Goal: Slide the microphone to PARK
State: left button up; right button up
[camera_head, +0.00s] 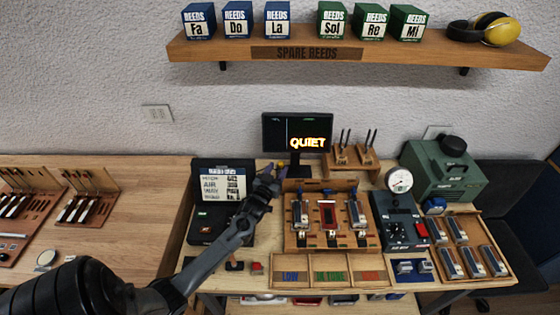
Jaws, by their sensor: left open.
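My left gripper (273,176) is at the end of my arm reaching in from the lower left. It is open, just left of the monitor's foot and above the back left corner of the wooden reed fixture (291,239). A small yellow spot shows beside the fingertips, too small to identify. I cannot clearly pick out the microphone or a PARK mark; my gripper and forearm may hide them. The monitor (273,131) reads "QUIET". My right gripper is out of view.
A black case with an "AIR" label (209,190) stands left of the fixture. A dial gauge (399,181), dark control box (396,213), green machine (445,172) and reed tray (495,239) are to the right. The left wooden bench (150,195) has free room.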

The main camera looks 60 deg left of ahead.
pick_arm(q)
jog(key=p+v, duration=0.3)
jog(key=v, duration=0.3)
jog(key=shift+s, duration=0.25)
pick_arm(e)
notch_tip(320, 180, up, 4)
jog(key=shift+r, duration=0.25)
pick_arm(q)
jog(key=shift+d, duration=0.1)
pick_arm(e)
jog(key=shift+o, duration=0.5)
